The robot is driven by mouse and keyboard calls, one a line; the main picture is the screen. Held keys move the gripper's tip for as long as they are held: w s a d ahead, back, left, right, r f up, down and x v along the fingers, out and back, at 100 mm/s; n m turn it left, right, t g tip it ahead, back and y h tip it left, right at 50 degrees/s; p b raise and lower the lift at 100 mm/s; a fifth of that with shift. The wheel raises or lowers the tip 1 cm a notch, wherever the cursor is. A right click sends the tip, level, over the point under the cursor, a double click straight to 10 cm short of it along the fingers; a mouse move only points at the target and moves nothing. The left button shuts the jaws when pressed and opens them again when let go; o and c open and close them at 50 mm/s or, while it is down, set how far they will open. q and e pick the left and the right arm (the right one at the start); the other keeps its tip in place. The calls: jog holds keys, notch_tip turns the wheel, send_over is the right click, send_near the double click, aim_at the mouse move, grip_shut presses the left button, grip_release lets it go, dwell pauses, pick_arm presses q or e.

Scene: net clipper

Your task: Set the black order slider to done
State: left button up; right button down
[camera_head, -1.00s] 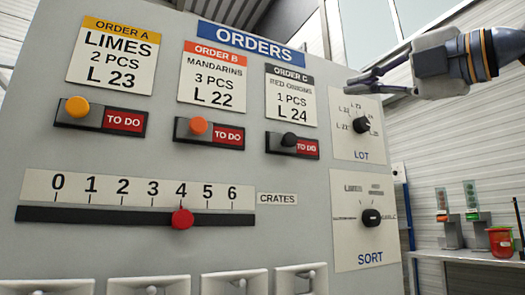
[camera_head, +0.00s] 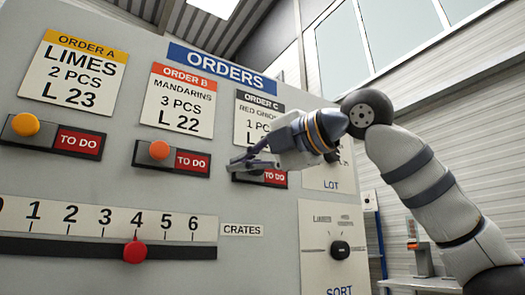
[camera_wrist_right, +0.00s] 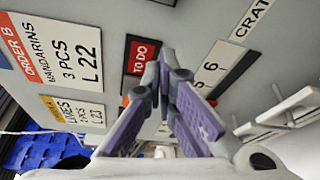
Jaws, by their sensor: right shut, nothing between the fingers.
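The order C slider (camera_head: 282,184) is on the panel under the order C card (camera_head: 250,112). Its red label, partly covered, reads TO DO. Its black knob is hidden behind my right gripper in the head view. My right gripper (camera_head: 237,163) is shut and empty, its tips over the left end of this slider's housing. I cannot tell whether they touch it. In the right wrist view the shut fingertips (camera_wrist_right: 168,62) show beside the red TO DO label (camera_wrist_right: 142,57) of order B; the black knob cannot be made out there. My left gripper is not in view.
The order B slider (camera_head: 159,150) and order A slider (camera_head: 25,125) are to the left, both showing TO DO. Below is the crates scale with its red knob (camera_head: 134,251) at 4. The sort dial (camera_head: 340,250) is at the lower right. The lot dial is mostly covered by my arm.

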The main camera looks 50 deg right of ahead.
aim_at(260, 178)
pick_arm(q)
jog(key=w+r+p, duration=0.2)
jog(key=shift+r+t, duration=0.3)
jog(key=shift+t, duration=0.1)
pick_arm(e)
jog(key=d, duration=0.1)
jog(key=w+d, duration=0.2)
jog(key=shift+w+d+r, duration=0.25)
jog(key=shift+d+r, duration=0.05)
jog(key=shift+r, duration=0.05)
jog(key=shift+d, duration=0.1)
jog(key=d, duration=0.2)
jog(key=s+d, duration=0.1)
jog(key=d, duration=0.1)
jog(key=s+d+p, duration=0.1)
jog(key=d, duration=0.2)
jog(key=shift+s, duration=0.2)
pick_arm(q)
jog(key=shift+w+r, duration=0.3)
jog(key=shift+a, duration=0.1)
